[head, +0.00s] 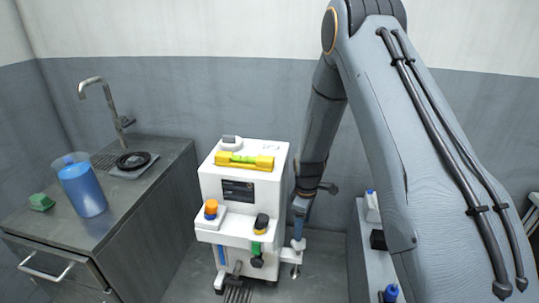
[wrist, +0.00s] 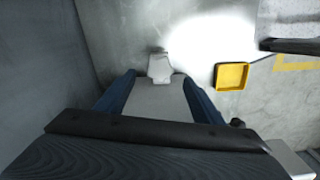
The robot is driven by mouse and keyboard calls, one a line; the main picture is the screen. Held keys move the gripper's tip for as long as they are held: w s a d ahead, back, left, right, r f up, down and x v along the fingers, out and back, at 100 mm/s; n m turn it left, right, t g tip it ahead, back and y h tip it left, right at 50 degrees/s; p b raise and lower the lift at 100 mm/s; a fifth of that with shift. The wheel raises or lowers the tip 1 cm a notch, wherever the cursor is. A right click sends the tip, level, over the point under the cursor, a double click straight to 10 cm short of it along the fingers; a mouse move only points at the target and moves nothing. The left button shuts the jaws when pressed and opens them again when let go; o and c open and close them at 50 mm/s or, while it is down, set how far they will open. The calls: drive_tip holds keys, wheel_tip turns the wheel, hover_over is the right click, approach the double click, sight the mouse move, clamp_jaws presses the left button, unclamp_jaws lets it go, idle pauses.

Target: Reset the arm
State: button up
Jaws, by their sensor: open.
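My arm comes in from the upper right of the head view and hangs down just right of a white machine (head: 240,200). My gripper (head: 300,215) is at its lower end, beside the machine's right side and partly hidden. In the wrist view, the blue fingers of my gripper (wrist: 160,90) stand apart, so it is open. A pale grey surface shows between them, with a small whitish piece (wrist: 160,67) beyond. I cannot tell whether anything touches the fingers. No held object is visible.
A metal counter (head: 150,185) at left carries a blue-filled jug (head: 82,186), a green block (head: 41,202) and a black reel (head: 133,160). A yellow tray (wrist: 231,76) lies on the floor in the wrist view. A grey unit with bottles (head: 372,203) stands right of my gripper.

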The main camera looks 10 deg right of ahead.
drive_tip(key=s+r+m, duration=1.2)
drive_tip(key=s+r, duration=1.1)
drive_tip(key=s, duration=0.2)
drive_tip(key=shift+a+r, duration=0.3)
idle(1.7)
